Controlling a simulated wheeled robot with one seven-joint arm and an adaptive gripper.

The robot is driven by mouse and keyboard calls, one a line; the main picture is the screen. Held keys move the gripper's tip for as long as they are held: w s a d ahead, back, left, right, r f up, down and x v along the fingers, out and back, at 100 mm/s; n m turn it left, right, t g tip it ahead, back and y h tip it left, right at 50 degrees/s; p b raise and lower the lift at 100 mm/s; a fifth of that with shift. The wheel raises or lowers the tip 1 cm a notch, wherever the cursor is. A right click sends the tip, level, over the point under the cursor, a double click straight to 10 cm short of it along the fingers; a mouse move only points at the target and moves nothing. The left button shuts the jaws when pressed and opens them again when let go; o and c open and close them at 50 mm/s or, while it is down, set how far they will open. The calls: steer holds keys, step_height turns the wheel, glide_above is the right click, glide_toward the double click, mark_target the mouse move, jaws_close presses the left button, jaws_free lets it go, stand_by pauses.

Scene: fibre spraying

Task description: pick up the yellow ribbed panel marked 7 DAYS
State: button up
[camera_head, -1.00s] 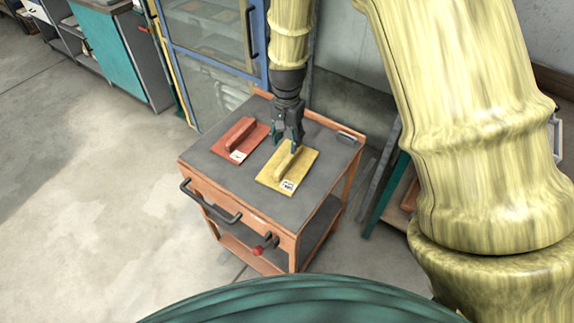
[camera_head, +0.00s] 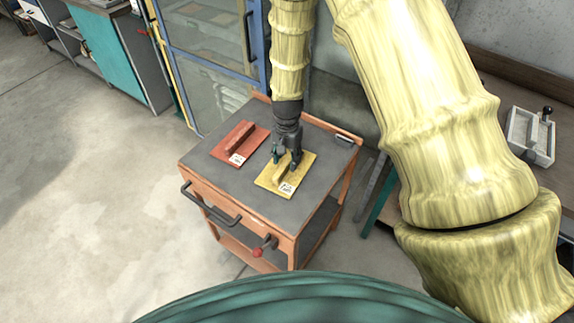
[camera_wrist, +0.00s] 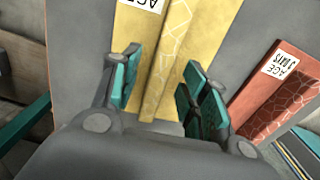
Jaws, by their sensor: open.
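The yellow ribbed panel (camera_head: 291,189) lies flat on the top of an orange cart with a grey surface (camera_head: 322,140). It has a raised rib along its middle and a white label at its near end; the number is too small to read. My gripper (camera_head: 287,158) points down over the far part of the panel. In the wrist view the yellow panel (camera_wrist: 150,40) runs up between the open fingers (camera_wrist: 160,90), with the rib between them. The label there is cut off by the frame, showing only "AGE".
A red ribbed panel (camera_head: 238,145) lies to the left on the cart; it also shows in the wrist view (camera_wrist: 279,103), labelled "AGE 3 DAYS". The cart has a dark handle (camera_head: 212,205) at front. A blue-framed cabinet (camera_head: 205,60) stands behind.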

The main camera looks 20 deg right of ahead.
steer(key=shift+f+p, duration=0.3)
steer(key=shift+f, duration=1)
jaws_close()
